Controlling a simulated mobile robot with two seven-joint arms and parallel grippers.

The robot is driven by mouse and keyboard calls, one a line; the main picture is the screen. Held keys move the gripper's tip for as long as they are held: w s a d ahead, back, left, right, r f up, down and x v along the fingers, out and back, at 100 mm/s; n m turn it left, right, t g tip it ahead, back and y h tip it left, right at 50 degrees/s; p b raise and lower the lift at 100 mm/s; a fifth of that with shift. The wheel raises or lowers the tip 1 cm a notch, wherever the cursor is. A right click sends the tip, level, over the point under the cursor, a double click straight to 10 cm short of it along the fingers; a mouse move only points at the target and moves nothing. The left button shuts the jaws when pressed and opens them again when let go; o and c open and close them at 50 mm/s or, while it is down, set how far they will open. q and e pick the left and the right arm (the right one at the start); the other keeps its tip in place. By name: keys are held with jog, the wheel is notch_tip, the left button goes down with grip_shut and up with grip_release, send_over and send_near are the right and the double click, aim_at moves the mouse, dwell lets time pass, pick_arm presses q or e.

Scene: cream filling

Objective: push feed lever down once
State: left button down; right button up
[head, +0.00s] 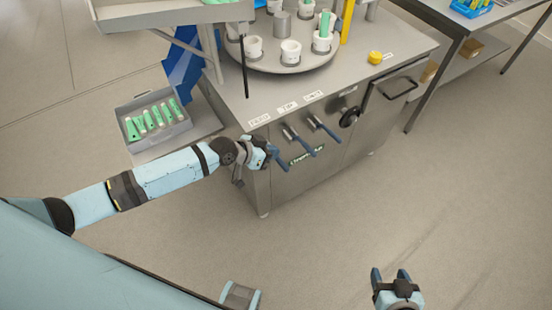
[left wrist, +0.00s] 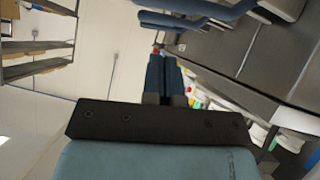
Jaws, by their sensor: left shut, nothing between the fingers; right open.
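The feed lever (head: 281,161) is the leftmost of three blue-handled levers on the front of the steel machine, below the leftmost label (head: 258,120). It slopes down and outward, like the other two. My left gripper (head: 262,153) is shut and empty, close beside the feed lever; I cannot tell whether they touch. In the left wrist view its closed blue fingers (left wrist: 165,78) point toward the machine, with blue lever handles (left wrist: 190,22) just above them. My right gripper (head: 391,276) is open and empty, low in the head view, well away from the machine.
The middle lever (head: 303,144) and the right lever (head: 327,129) stand close by. A black knob (head: 349,117) is further right. A turntable (head: 270,62) with white cups is on top. A grey tray (head: 152,141) of green tubes is left. The floor in front is clear.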

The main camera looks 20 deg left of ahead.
pick_arm(q)
jog(key=shift+w+d+f, duration=0.1)
jog(key=shift+d+f, duration=0.1)
jog(key=shift+f, duration=0.5)
jog(key=shift+w+d+f, duration=0.1)
jog(key=shift+d+f, duration=0.1)
jog(key=shift+f, duration=0.5)
jog(key=shift+w+d+f, duration=0.1)
jog(key=shift+d+f, duration=0.1)
jog(key=shift+f, duration=0.5)
jog(key=shift+s, duration=0.1)
pick_arm(e)
jog(key=shift+r, duration=0.1)
